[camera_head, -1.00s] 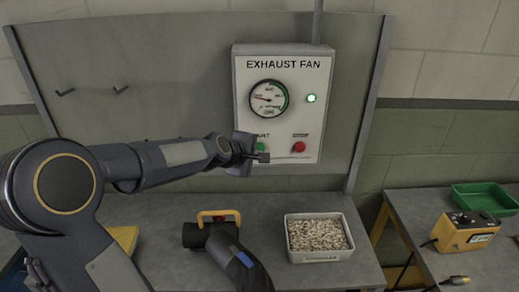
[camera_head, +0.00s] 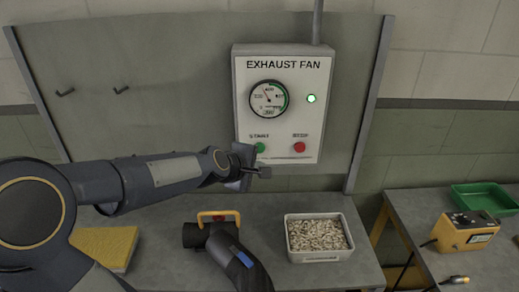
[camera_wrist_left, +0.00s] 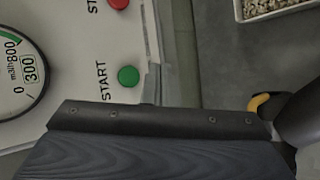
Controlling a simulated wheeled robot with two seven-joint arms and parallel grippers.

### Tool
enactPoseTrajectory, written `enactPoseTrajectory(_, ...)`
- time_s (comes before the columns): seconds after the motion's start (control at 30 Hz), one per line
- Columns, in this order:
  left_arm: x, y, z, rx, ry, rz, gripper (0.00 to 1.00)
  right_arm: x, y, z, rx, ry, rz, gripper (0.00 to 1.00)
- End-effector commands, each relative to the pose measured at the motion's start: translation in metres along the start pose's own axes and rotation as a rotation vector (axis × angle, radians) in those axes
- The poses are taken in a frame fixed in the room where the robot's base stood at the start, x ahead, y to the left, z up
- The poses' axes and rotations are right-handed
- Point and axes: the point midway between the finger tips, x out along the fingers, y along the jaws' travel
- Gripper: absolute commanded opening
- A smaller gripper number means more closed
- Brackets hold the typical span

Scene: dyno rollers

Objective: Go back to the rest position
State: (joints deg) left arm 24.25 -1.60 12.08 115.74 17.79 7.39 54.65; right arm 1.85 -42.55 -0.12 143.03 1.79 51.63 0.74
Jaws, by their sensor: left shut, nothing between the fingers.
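My left gripper (camera_head: 262,172) is shut and empty in the head view. It is just in front of the lower edge of the exhaust fan panel (camera_head: 283,76), below the green START button (camera_head: 259,147). The START button also shows clear of the gripper in the left wrist view (camera_wrist_left: 128,75). The red STOP button (camera_head: 299,147) is to its right. The panel's green lamp (camera_head: 311,98) is lit, and the dial (camera_head: 268,97) has its needle toward the upper left. My right gripper is not in view.
Below on the bench are a yellow pad (camera_head: 105,246), a dark device with a yellow handle (camera_head: 214,232) and a white bin of pale pellets (camera_head: 319,236). A side table at right holds a green tray (camera_head: 484,197) and a yellow box (camera_head: 463,232).

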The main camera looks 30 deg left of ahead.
Motion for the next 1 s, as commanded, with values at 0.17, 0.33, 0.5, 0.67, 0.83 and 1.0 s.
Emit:
enactPoseTrajectory(0.17, 0.0, 0.0, 0.0, 0.0, 0.0, 0.0, 0.0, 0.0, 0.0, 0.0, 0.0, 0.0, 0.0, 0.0)
enactPoseTrajectory(0.33, 0.0, 0.0, 0.0, 0.0, 0.0, 0.0, 0.0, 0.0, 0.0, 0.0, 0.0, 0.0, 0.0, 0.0)
enactPoseTrajectory(0.5, -0.009, -0.004, 0.007, 0.051, -0.015, -0.012, 0.0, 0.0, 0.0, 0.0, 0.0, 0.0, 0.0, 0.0)
enactPoseTrajectory(0.67, -0.061, -0.038, 0.046, 0.384, -0.12, -0.094, 0.0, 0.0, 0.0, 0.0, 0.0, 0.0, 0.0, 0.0)
enactPoseTrajectory(0.83, -0.132, -0.114, 0.083, 0.86, -0.305, -0.194, 0.0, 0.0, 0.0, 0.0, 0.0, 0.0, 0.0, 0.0)
enactPoseTrajectory(1.0, -0.176, -0.179, 0.099, 1.187, -0.47, -0.24, 0.0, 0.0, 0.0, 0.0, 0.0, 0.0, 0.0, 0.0)
